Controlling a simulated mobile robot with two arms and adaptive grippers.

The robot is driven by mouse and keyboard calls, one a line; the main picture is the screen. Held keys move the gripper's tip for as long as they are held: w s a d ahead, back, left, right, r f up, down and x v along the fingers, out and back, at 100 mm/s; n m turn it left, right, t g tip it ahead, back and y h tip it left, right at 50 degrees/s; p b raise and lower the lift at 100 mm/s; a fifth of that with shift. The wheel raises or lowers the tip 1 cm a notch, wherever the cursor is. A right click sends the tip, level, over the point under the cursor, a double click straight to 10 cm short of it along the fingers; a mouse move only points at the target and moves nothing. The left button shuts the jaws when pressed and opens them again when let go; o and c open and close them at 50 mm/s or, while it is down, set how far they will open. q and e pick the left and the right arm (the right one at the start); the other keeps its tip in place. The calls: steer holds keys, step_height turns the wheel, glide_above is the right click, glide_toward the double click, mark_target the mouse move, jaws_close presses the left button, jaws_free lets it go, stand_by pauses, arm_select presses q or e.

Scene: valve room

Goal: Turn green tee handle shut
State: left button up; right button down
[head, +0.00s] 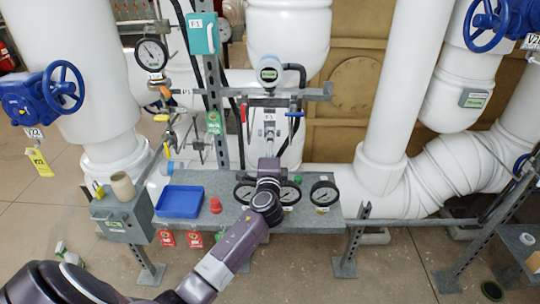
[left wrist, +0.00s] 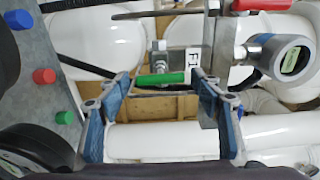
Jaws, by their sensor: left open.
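The green tee handle (left wrist: 163,79) shows in the left wrist view as a short bar lying crosswise beneath a metal valve fitting (left wrist: 158,56). My left gripper (left wrist: 160,82) is open, with one blue-padded finger on each side of the handle. The handle lies between the fingertips, close to both ends; I cannot tell whether either touches. In the head view my left gripper (head: 269,141) reaches up to the pipework below the round digital gauge (head: 269,70). I cannot make out the green handle there, where the gripper is in front. My right gripper is in neither view.
A red lever (head: 243,112) and a blue lever (head: 294,114) flank the gripper on the pipe rack. Below is a grey shelf (head: 222,184) with a blue tray (head: 180,201) and several dial gauges (head: 323,193). Large white pipes (head: 400,80) stand at the right.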

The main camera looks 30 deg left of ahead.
arm_select(q)
steer(key=v, duration=1.1)
steer(key=shift+s, duration=0.15)
steer(key=s+d+f+n+g+h, duration=0.35)
steer(key=s+f+n+g, duration=0.3)
steer(key=s+f, duration=0.8)
steer(key=s+d+f+n+g+h, duration=0.2)
steer(key=s+d+f+g+h, duration=0.1)
steer(key=s+d, duration=0.4)
steer(key=s+d+f+n+g+h, duration=0.1)
steer(key=s+d+f+g+h, duration=0.3)
steer(key=s, duration=0.6)
step_height(320, 180, down, 24)
steer(key=s, duration=0.2)
steer(key=s+a+f, duration=0.2)
steer(key=s+f, duration=1.3)
steer(key=s, duration=0.2)
steer(key=shift+f+g+y, duration=0.35)
steer(key=shift+y, duration=0.1)
